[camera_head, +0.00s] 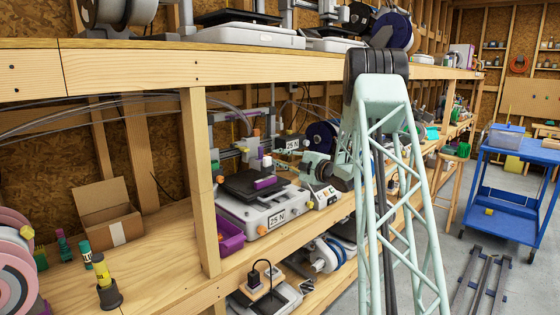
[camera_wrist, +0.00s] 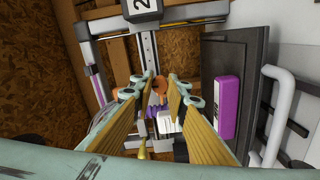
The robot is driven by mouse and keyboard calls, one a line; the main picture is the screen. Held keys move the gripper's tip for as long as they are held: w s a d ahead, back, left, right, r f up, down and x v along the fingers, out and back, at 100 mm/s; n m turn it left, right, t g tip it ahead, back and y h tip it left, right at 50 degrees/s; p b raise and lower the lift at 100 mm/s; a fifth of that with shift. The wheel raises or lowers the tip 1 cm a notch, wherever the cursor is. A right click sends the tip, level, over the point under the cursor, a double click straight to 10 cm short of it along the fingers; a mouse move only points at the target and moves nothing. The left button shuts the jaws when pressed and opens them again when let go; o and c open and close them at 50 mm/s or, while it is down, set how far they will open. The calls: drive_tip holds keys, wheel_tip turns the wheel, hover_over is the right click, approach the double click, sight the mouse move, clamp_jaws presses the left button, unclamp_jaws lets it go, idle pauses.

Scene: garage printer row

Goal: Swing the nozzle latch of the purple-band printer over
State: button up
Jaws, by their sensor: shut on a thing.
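The purple-band printer (camera_head: 262,212) stands on the middle shelf, with a dark bed, a purple block at the bed's front and a "25 N" label. The purple block also shows in the wrist view (camera_wrist: 227,108). My gripper (camera_head: 270,160) reaches in from the right at the print head (camera_head: 252,148). In the wrist view my gripper (camera_wrist: 158,90) has its wood-coloured finger pads on either side of a small orange part (camera_wrist: 159,84) at the print head, apparently the nozzle latch. My gripper is shut on it; the exact contact is partly hidden by the fingers.
A small control box (camera_head: 322,197) sits right of the printer and a purple bin (camera_head: 230,236) at its left. A wooden post (camera_head: 200,180) stands left of it. The upper shelf (camera_head: 300,66) runs overhead. An open cardboard box (camera_head: 107,212) stands farther left.

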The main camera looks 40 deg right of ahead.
drive_tip(key=shift+a+r+n, duration=0.15)
drive_tip(key=shift+a+n, duration=0.05)
drive_tip(key=shift+n, duration=0.3)
drive_tip(key=o, duration=0.8)
drive_tip(key=shift+o, duration=0.2)
drive_tip(key=shift+s, duration=0.15)
drive_tip(key=s+d, duration=0.1)
drive_tip(key=s, duration=1)
drive_tip(key=shift+s, duration=0.35)
drive_tip(key=shift+d, duration=0.1)
drive_tip(key=shift+w, duration=0.1)
